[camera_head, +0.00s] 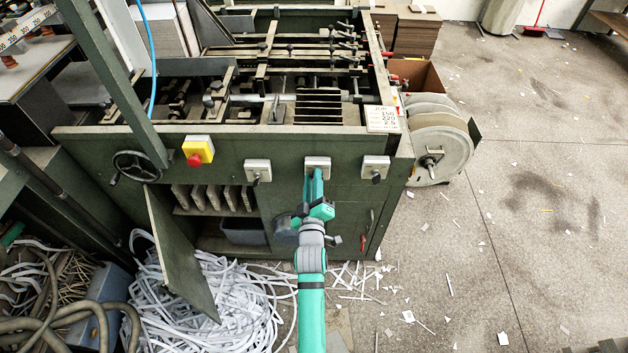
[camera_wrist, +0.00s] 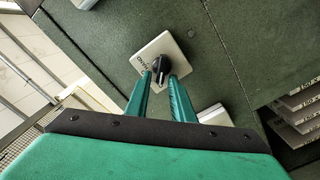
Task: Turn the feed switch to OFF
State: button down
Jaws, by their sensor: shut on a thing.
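Three pale switch plates sit in a row on the dark green machine front in the head view: a left one (camera_head: 257,170), a middle one (camera_head: 317,162) and a right one (camera_head: 376,168). My gripper (camera_head: 316,174) is at the middle plate and hides its knob there. In the wrist view, the black knob (camera_wrist: 161,67) stands on its plate (camera_wrist: 172,47), between the fingertips of my gripper (camera_wrist: 161,79), which is shut on it. I cannot tell which plate is marked feed.
A red button on a yellow box (camera_head: 198,150) and a handwheel (camera_head: 136,167) are at the left of the machine front. An open panel door (camera_head: 180,255) sticks out below. Paper strips (camera_head: 225,300) heap on the floor.

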jog(key=shift+d+f, duration=0.2)
jog(key=shift+f, duration=0.1)
jog(key=c, duration=1.8)
grip_release()
jog(key=shift+c, duration=0.2)
jog(key=shift+r, duration=0.1)
jog(key=shift+a, duration=0.1)
jog(key=shift+s, duration=0.1)
jog(key=s, duration=1)
jog(key=shift+s, duration=0.25)
jog(key=shift+w, duration=0.1)
